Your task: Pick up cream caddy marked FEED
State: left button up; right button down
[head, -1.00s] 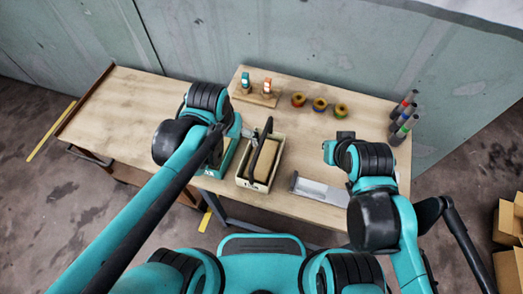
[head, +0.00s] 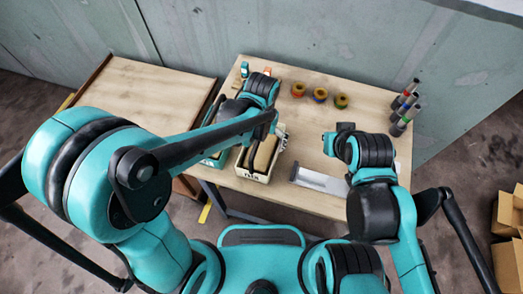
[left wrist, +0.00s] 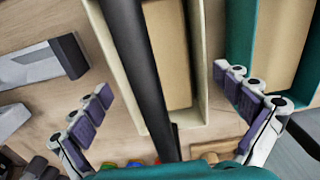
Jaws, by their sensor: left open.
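The cream caddy (head: 254,178) stands on the table with a brown block inside and dark lettering on its front, too small to read surely. Its black handle bar (left wrist: 143,75) runs lengthwise above the cream walls (left wrist: 108,48) in the left wrist view. My left gripper (left wrist: 163,82) is open, its fingers apart on both sides of the handle and not touching it; its height is hard to judge. In the head view my left arm hides that gripper and part of the caddy. My right gripper (head: 330,144) is over the table's right side; its jaws are unclear.
A teal caddy (left wrist: 240,45) stands close beside the cream one, partly behind my arm in the head view. Several coloured spools (head: 320,95) and bottles (head: 404,105) stand farther back. The left tabletop (head: 150,90) is bare.

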pick_arm(q)
jog(key=shift+f, duration=0.65)
jog(key=shift+r, duration=0.1)
jog(key=c, duration=1.5)
jog(key=shift+r, duration=0.1)
jog(key=shift+c, duration=0.2)
